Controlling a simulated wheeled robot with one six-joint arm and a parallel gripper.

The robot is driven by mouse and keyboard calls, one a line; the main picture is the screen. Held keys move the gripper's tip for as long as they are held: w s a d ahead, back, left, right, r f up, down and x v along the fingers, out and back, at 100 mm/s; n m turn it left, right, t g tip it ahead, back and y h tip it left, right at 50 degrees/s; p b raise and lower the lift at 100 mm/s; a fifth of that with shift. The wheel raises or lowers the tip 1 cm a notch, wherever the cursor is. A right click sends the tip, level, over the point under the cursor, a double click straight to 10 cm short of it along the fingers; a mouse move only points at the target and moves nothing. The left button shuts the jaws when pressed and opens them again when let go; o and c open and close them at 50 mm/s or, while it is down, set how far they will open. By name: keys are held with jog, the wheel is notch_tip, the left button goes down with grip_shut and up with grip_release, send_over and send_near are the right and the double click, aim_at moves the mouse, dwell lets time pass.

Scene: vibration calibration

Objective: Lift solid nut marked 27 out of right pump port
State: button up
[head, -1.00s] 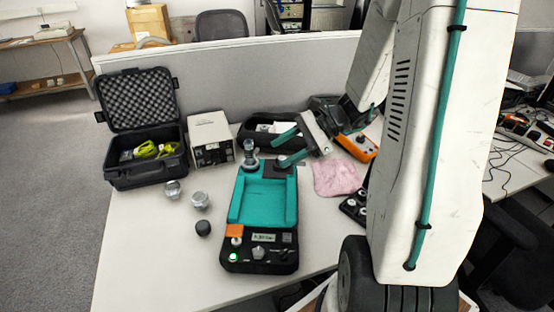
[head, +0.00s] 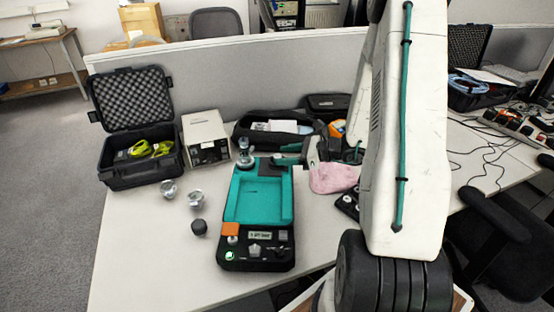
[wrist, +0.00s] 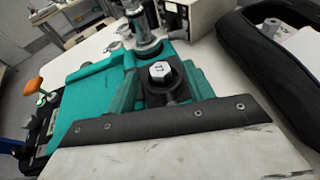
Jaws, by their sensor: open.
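The solid nut (wrist: 160,70) is a pale hex head with a small dark marking that I cannot read surely. It sits in the dark round right pump port (wrist: 178,88) of the teal and black pump unit (head: 232,212). My gripper (wrist: 158,82) is open, with one teal finger on each side of the nut; I cannot tell whether they touch it. In the head view my gripper (head: 289,160) is over the right back end of the unit and hides the nut there. A tall silver fitting (head: 245,155) stands in the left port.
Two silver nuts (head: 196,199) (head: 168,189) and a dark knob (head: 199,227) lie left of the unit. An open black case (head: 142,170), a beige box (head: 205,138) and a black pouch (head: 265,130) stand behind. A pink cloth (head: 335,178) lies to the right.

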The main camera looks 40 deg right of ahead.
jog(key=shift+w+a+f, duration=0.15)
jog(key=shift+w+a, duration=0.15)
jog(key=shift+w, duration=0.05)
jog(key=shift+c, duration=0.3)
jog(key=c, duration=1)
jog(key=shift+c, duration=0.3)
